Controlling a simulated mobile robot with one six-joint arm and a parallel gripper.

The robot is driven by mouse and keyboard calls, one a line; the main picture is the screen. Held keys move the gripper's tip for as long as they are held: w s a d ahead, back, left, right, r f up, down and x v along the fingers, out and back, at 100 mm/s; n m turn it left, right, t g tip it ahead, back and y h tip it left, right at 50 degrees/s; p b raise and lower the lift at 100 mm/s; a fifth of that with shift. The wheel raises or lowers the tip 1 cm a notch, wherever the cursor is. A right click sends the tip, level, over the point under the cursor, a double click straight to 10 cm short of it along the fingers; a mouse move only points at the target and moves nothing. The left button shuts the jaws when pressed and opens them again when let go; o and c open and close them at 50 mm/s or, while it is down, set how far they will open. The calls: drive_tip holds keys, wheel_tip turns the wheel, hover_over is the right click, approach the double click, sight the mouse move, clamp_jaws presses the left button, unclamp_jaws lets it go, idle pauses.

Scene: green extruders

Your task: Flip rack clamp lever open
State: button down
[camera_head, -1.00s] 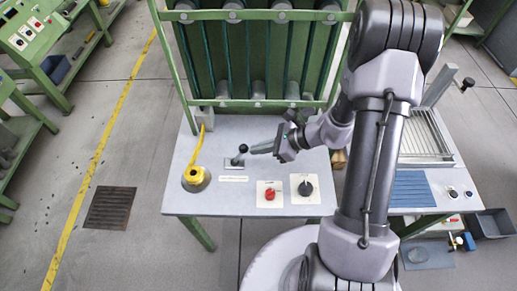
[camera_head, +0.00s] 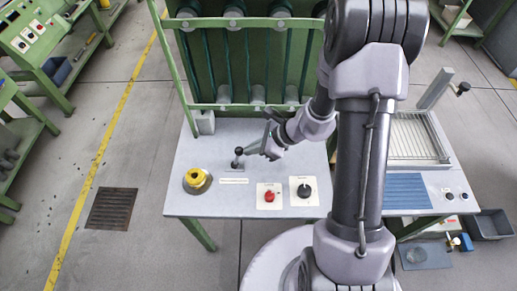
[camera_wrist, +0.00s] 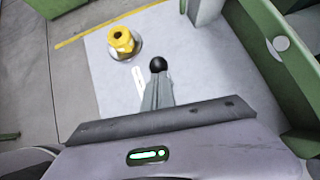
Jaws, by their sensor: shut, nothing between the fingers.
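A short lever with a black ball knob (camera_head: 239,151) stands on a small grey base plate near the middle of the grey bench. In the wrist view the knob (camera_wrist: 158,65) is just beyond my fingertips. My gripper (camera_head: 248,150) is shut and empty, low over the bench at the knob's right side. It also shows in the wrist view (camera_wrist: 157,86), with its fingers pointing at the knob. I cannot tell whether it touches the knob. The green rack (camera_head: 265,106) with upright tubes stands behind the lever.
A yellow fitting (camera_head: 197,181) stands left of the lever. A red knob (camera_head: 269,196) and a black knob (camera_head: 304,190) are on white plates in front. A grey block (camera_head: 205,123) is at the rack's left foot.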

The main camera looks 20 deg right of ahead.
sight(236, 152)
drive_tip(key=a+h+p, duration=0.1)
drive_tip(key=a+r+h+p, duration=0.1)
drive_tip(key=w+a+g+h+p, duration=0.1)
drive_tip(key=shift+a+r, duration=0.4)
drive_tip(key=shift+w+a+h+p, duration=0.2)
drive_tip(key=shift+a+h+p, duration=0.15)
drive_tip(key=shift+h+p, duration=0.05)
drive_tip(key=shift+w+a+f, duration=0.15)
drive_tip(key=shift+w+a, duration=0.1)
drive_tip(key=shift+a, duration=0.5)
drive_tip(key=shift+w+a+f, duration=0.1)
drive_tip(key=shift+w+a, duration=0.15)
drive_tip(key=shift+a, duration=0.5)
drive_tip(key=shift+r, duration=0.1)
